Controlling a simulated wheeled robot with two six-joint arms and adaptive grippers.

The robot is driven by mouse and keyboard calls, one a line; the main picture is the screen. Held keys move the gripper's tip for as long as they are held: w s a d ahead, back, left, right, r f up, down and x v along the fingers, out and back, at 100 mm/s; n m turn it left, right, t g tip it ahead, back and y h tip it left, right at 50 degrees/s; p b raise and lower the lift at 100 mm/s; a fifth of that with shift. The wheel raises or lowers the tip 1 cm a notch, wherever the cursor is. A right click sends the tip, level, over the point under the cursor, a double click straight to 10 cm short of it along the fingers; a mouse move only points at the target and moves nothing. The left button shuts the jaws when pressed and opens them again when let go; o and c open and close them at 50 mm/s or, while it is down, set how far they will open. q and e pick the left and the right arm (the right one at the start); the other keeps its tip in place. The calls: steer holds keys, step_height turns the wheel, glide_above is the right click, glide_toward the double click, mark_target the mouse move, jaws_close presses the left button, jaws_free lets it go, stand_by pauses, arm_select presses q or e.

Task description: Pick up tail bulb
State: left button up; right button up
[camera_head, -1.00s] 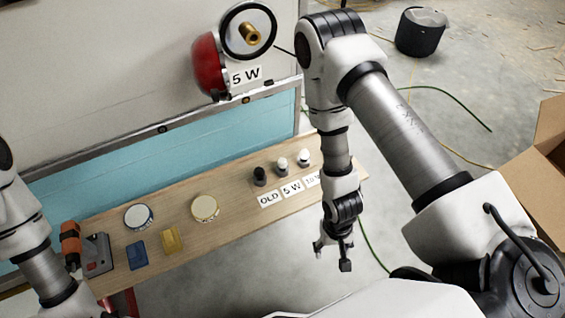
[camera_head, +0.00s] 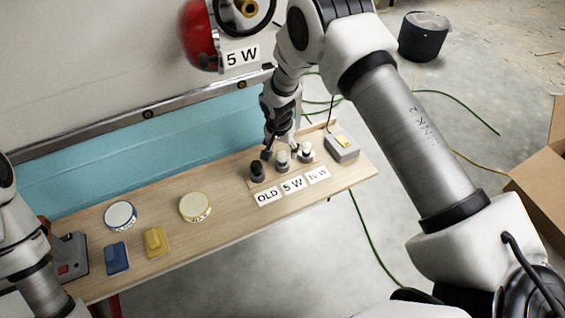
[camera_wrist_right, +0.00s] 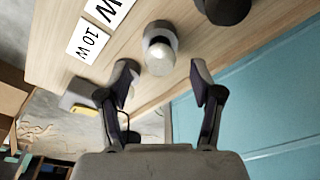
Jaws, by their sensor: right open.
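Small bulbs stand upright in a row on the wooden shelf, with cards reading OLD, 5 W and 10 W in front. In the head view, the 5 W bulb (camera_head: 282,160) has a pale top, the 10 W bulb (camera_head: 305,151) is white, and the OLD one (camera_head: 257,171) is dark. My right gripper (camera_head: 280,152) is open and points down at the row. In the right wrist view, a pale-topped bulb (camera_wrist_right: 160,52), apparently the 5 W one, stands just ahead of the open right fingers (camera_wrist_right: 162,74), between their lines. My left gripper is out of frame.
A red tail lamp (camera_head: 196,36) with a 5 W card is on the camper wall. The shelf (camera_head: 150,205) also holds two round tins (camera_head: 195,207), blue and yellow blocks (camera_head: 156,241), and a grey box with a yellow top (camera_head: 342,147). The camper's blue panel rises close behind.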

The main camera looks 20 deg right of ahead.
mark_target(282, 153)
steer(key=f, duration=0.3)
steer(key=shift+w+d+f, duration=0.25)
steer(key=shift+w, duration=0.1)
steer(key=shift+s, duration=0.1)
steer(key=c, duration=1.2)
steer(key=shift+r, duration=0.15)
